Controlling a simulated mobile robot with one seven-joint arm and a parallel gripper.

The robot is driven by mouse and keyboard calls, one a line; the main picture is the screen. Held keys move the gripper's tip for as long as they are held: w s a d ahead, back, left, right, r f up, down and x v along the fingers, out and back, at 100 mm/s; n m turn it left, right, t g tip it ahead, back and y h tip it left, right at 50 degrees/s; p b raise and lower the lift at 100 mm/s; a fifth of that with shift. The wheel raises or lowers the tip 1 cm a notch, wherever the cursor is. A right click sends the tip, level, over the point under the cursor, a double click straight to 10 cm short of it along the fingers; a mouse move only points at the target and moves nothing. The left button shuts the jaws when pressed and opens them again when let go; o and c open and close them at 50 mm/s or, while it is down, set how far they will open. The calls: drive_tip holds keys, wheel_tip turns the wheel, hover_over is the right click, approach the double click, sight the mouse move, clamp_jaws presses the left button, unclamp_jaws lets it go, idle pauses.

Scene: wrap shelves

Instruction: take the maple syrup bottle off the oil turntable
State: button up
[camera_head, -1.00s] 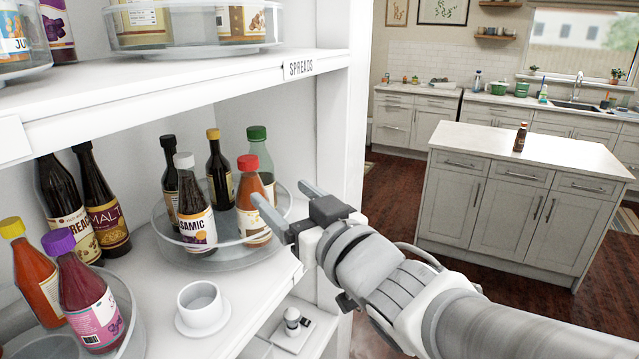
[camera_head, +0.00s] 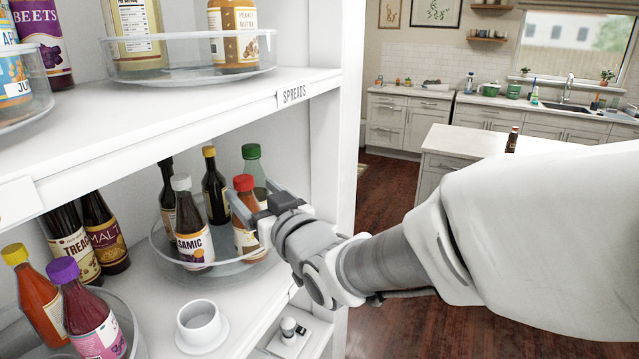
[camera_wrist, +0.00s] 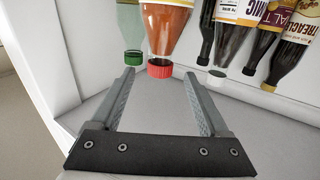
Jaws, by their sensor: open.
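The clear round turntable (camera_head: 215,268) on the middle shelf holds several bottles. They include a red-capped orange bottle (camera_head: 245,242), a grey-capped balsamic bottle (camera_head: 192,235), a yellow-capped dark bottle (camera_head: 214,188), a black-capped dark bottle and a green-capped bottle (camera_head: 252,165). I read no maple syrup label on any of them. My gripper (camera_head: 255,198) is open at the turntable's right side, its near finger in front of the red-capped bottle. In the wrist view, upside down, the red cap (camera_wrist: 160,69) lies ahead between my open fingers (camera_wrist: 158,78); contact is not visible.
A white cup on a saucer (camera_head: 202,348) stands in front of the turntable. Malt and treacle bottles (camera_head: 103,235) stand left. The SPREADS shelf (camera_head: 200,105) is above, and the cabinet's side wall is close on the right. A brown bottle (camera_head: 512,140) stands on the island.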

sight(248, 187)
drive_tip(key=shift+p+x, duration=0.9)
drive_tip(key=shift+x, duration=1.7)
drive_tip(key=shift+s, duration=0.1)
clamp_jaws()
